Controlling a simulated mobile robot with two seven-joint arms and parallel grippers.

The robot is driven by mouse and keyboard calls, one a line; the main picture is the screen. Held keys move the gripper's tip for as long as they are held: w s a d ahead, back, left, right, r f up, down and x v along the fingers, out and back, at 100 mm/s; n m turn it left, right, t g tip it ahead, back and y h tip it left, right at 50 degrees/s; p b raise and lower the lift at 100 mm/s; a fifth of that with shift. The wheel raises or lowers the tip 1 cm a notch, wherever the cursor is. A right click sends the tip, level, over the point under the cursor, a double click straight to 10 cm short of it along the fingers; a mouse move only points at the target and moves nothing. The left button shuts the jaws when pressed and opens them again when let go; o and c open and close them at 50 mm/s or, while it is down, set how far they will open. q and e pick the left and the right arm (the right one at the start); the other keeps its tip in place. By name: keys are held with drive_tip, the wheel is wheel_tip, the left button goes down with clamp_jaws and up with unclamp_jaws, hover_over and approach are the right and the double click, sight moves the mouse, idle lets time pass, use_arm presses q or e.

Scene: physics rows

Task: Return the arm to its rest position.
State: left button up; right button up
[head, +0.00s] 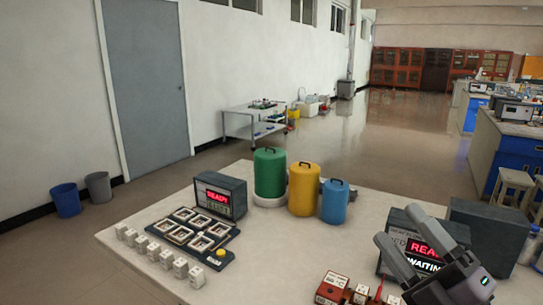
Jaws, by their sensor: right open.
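My right gripper (408,243) is at the lower right of the head view, above the table's right part. It is open, with its two dark grey fingers apart and nothing seen between them. It partly hides a dark box with a lit red display (426,248) reading READY and WAITING. My left gripper is not in the picture.
The pale table (265,262) holds green (270,176), yellow (304,192) and blue (335,204) lidded canisters. A READY display box (219,197), a dark tray (188,233) and several white blocks (160,255) stand left. A red-brown block (334,288) lies near the front. The table's middle is clear.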

drive_tip(key=s+d+f+m+g+h, duration=0.1)
drive_tip(key=d+f+m+g+h, duration=0.25)
drive_tip(key=f+m+h, duration=0.4)
drive_tip(key=s+d+f+m+g+h, duration=0.2)
drive_tip(key=d+f+m+h, duration=0.25)
drive_tip(key=f+m, duration=0.55)
drive_tip(key=s+a+f+m+g, duration=0.3)
drive_tip(key=s+f+g, duration=0.8)
drive_tip(key=s+f, duration=0.5)
drive_tip(key=w+a+f+t+y+b, duration=0.1)
drive_tip(key=w+f+t, duration=0.1)
drive_tip(key=f, duration=0.3)
drive_tip(key=w+a+f+t+y+b, duration=0.1)
drive_tip(key=w+a+f+t+b, duration=0.1)
drive_tip(key=f, duration=0.4)
drive_tip(key=w+t, duration=0.1)
drive_tip(key=t, duration=0.1)
drive_tip(key=shift+f+n+t+y, duration=0.3)
drive_tip(key=shift+n+t+y, duration=0.05)
drive_tip(key=shift+y, duration=0.05)
